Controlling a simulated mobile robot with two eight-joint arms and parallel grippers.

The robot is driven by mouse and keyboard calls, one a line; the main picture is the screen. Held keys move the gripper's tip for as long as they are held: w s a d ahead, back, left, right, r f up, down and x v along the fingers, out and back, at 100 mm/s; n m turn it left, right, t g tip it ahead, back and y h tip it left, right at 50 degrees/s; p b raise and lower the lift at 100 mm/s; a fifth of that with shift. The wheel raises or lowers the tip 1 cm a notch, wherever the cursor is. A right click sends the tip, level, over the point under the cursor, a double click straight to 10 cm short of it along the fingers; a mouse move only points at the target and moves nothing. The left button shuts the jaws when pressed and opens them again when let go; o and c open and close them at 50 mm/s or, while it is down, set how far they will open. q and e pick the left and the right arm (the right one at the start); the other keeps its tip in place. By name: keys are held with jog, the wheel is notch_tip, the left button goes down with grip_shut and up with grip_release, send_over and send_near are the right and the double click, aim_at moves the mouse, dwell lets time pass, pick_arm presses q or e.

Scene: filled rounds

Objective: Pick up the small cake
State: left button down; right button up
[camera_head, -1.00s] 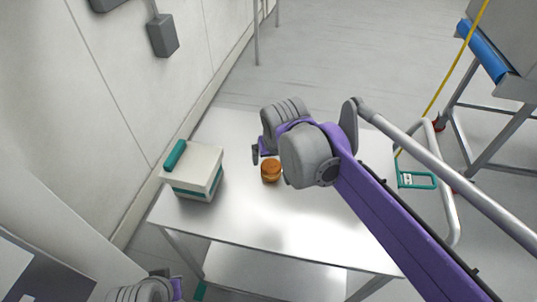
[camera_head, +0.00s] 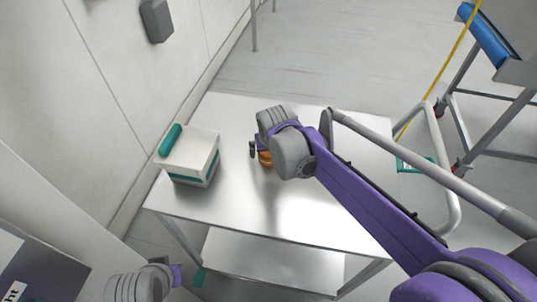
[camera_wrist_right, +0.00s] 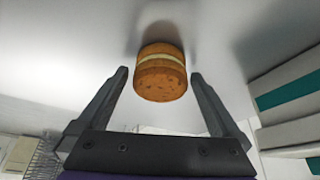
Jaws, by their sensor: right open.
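The small cake (camera_head: 265,159) is a round golden-brown sponge with a pale cream layer, standing on the metal table (camera_head: 235,225). In the head view my right gripper (camera_head: 255,150) is right at it and partly hides it. In the right wrist view the cake (camera_wrist_right: 160,82) shows between the tips of my open right gripper (camera_wrist_right: 160,76), with a gap on both sides. My left gripper (camera_head: 176,274) is at the bottom left, off the table's front side; its fingers are too unclear to read.
A white box (camera_head: 190,158) with teal trim and a teal handle stands on the table left of the cake. The right part of the tabletop is bare. A metal rail frame (camera_head: 447,165) stands to the right of the table. A wall runs along the left.

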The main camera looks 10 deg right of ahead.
jog(key=shift+w+f, duration=0.1)
jog(key=shift+f, duration=0.1)
jog(key=c, duration=0.8)
